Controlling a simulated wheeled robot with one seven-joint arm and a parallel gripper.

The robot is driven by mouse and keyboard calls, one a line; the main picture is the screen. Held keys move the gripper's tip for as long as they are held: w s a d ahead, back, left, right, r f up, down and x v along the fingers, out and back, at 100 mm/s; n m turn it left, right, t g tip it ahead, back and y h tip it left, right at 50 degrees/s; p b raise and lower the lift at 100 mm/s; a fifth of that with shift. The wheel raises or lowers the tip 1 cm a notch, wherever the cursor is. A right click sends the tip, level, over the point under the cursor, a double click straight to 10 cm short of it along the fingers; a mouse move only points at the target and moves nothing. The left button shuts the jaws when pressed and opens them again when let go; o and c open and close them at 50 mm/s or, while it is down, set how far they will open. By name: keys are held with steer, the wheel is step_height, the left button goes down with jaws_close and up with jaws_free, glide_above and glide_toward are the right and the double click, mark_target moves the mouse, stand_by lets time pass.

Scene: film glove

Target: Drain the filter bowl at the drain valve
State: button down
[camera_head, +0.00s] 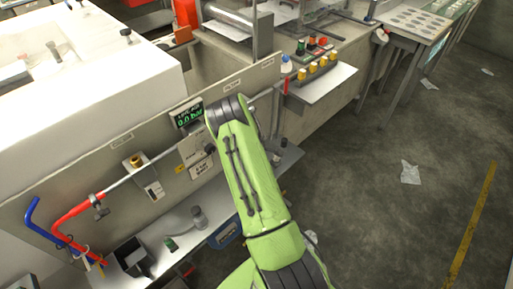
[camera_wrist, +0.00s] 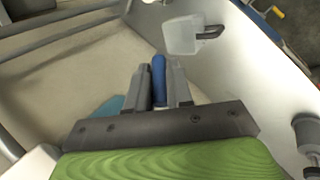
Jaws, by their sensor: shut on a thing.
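My gripper (camera_wrist: 159,72) is shut on a blue rounded handle-like piece (camera_wrist: 158,86) in the wrist view. I cannot tell for sure whether this is the drain valve's handle. A translucent cup with a dark handle (camera_wrist: 182,36) is just beyond the fingertips, slightly right and apart from them. In the head view my green arm covers the gripper and what it holds. No filter bowl is clearly seen there. A pressure display (camera_head: 188,115) on the panel appears to read 0.0 bar.
The panel (camera_head: 112,185) carries a grey pipe, a red hose (camera_head: 70,217), a blue hose (camera_head: 33,212) and a brass fitting (camera_head: 135,161).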

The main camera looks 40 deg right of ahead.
steer(key=y, duration=0.1)
steer(key=d+y+b, duration=0.1)
steer(key=y, duration=0.2)
steer(key=shift+d+r+m+b, duration=0.2)
steer(key=shift+d+m+b, duration=0.1)
steer(key=shift+m, duration=0.1)
steer(key=shift+d+y+b, duration=0.25)
steer(key=shift+y+b, duration=0.8)
steer(key=shift+y, duration=0.55)
steer(key=shift+s, duration=0.1)
steer(key=c, duration=1.4)
jaws_free()
steer(key=shift+r, duration=0.1)
